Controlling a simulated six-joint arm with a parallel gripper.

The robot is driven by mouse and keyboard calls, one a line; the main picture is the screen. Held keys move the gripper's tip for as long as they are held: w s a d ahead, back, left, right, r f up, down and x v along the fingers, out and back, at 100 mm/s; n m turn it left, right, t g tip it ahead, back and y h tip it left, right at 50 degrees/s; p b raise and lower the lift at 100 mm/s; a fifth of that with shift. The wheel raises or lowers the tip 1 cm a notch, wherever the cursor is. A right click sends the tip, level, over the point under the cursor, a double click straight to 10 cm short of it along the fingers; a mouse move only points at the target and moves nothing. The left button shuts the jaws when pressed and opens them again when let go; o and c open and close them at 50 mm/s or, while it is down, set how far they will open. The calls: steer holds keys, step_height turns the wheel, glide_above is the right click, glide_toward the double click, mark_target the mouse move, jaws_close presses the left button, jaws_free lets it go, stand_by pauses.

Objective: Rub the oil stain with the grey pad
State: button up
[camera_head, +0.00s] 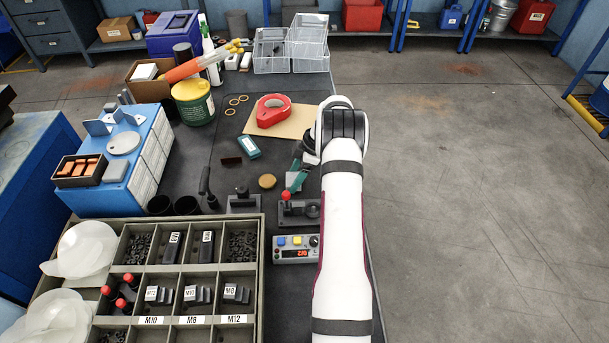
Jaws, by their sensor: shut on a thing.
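My gripper (295,180) hangs over the dark bench top, left of my white arm. Its fingers are shut on a small grey piece, which looks like the grey pad (292,176); the fingers hide much of it. I cannot tell whether the pad touches the bench. A small dark brown patch (231,161) on the bench, left of my gripper, looks like the oil stain. It lies apart from the pad.
A red tape roll (273,107) lies behind. A compartment tray (258,285) fills the front left.

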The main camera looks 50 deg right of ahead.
mark_target(313, 183)
steer(key=shift+w+a, duration=0.3)
steer(key=shift+a, duration=0.1)
steer(key=shift+s+d, duration=2.65)
step_height(313, 183, up, 8)
steer(key=shift+w+r, duration=0.1)
steer(key=w+a+r+m+t+h, duration=0.1)
steer(key=w+a+r+m, duration=0.1)
steer(key=w+a+r, duration=0.35)
steer(key=w+a+r+m, duration=0.1)
steer(key=w+a+r, duration=0.2)
steer(key=a+r, duration=0.6)
steer(key=s+a+r+m, duration=0.1)
steer(key=a+r+m, duration=0.1)
steer(key=a, duration=0.6)
steer(key=s+a+r+m+h, duration=0.1)
steer(key=a+r, duration=0.3)
steer(key=a, duration=0.4)
steer(key=s+a+r+m+h, duration=0.1)
steer(key=s+a+r+m, duration=0.1)
steer(key=a, duration=0.6)
step_height(313, 183, up, 2)
steer(key=shift+s+a+r+m, duration=0.1)
steer(key=shift+s+a+m, duration=0.05)
steer(key=shift+s+m, duration=0.35)
